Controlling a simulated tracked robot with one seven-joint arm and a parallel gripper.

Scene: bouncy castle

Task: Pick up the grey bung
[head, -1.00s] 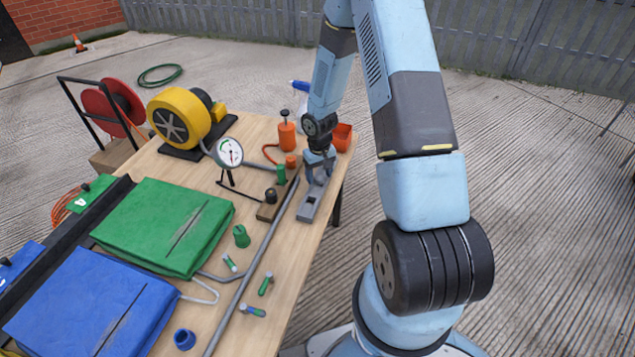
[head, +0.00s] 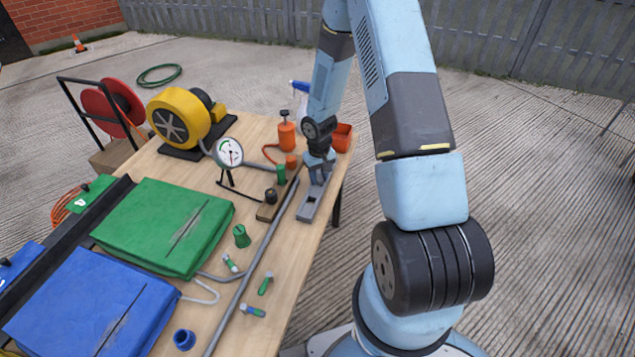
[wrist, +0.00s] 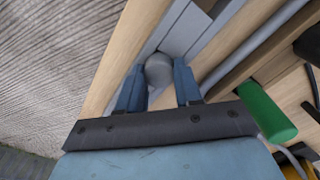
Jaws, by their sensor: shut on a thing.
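The grey bung (wrist: 158,69) is a rounded grey piece between the two blue fingers of my gripper (wrist: 159,80) in the wrist view. My gripper is shut on it. In the head view my gripper (head: 320,178) is over the far end of the grey tray (head: 309,207) near the table's right edge. The bung is hidden by the fingers in the head view. I cannot tell whether the bung is clear of the tray.
A green cylinder (head: 281,174) stands close left of my gripper; it also shows in the wrist view (wrist: 267,111). A grey pipe (head: 258,257) runs along the table. An orange bin (head: 342,137) and orange pump bottle (head: 286,132) are behind. A gauge (head: 229,152) stands left.

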